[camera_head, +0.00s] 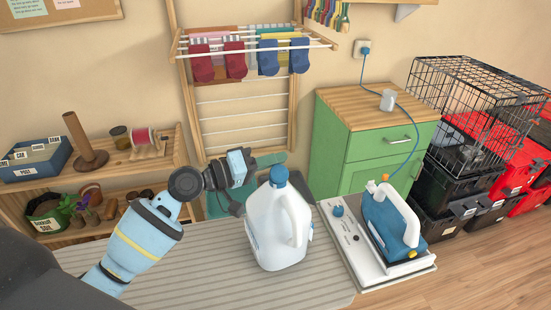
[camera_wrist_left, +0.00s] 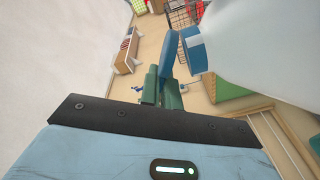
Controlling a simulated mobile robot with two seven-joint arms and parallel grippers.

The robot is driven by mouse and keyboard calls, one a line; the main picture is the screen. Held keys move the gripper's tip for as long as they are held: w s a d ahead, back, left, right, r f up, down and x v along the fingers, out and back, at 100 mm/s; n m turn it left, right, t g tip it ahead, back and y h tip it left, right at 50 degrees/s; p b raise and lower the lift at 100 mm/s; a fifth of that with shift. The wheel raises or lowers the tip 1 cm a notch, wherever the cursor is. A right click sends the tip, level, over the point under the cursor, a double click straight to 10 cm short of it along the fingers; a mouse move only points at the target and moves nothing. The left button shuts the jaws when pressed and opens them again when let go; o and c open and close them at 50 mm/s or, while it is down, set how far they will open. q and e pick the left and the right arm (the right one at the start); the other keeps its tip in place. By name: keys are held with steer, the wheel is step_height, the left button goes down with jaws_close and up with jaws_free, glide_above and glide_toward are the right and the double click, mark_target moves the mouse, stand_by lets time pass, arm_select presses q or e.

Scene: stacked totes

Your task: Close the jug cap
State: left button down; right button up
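A white jug (camera_head: 275,228) with a handle stands upright on the striped grey table top (camera_head: 190,268). Its blue cap (camera_head: 279,176) is on top. In the left wrist view the cap (camera_wrist_left: 196,46) shows as a blue ring with a blue flap (camera_wrist_left: 170,52) tilted away from it, so the lid looks open. My left gripper (camera_head: 277,158) reaches in from the left, its green fingers just behind the cap. In the left wrist view its fingers (camera_wrist_left: 162,90) are close together beside the flap; I cannot tell whether they touch it. My right gripper is out of view.
A blue iron (camera_head: 391,220) stands on a white board (camera_head: 372,255) right of the jug. Behind are a green cabinet (camera_head: 370,150) and a drying rack (camera_head: 245,100) with socks. Shelves (camera_head: 95,165) are at the left; totes and a wire crate (camera_head: 475,90) are at the right.

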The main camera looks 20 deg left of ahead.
arm_select(q)
steer(key=n, duration=0.2)
steer(key=f+n, duration=0.1)
steer(key=shift+w+a+f, duration=0.1)
steer(key=shift+w+a, duration=0.2)
steer(key=shift+f+n, duration=0.45)
steer(key=shift+n, duration=0.55)
steer(key=c, duration=1.6)
jaws_free()
steer(key=shift+f, duration=0.1)
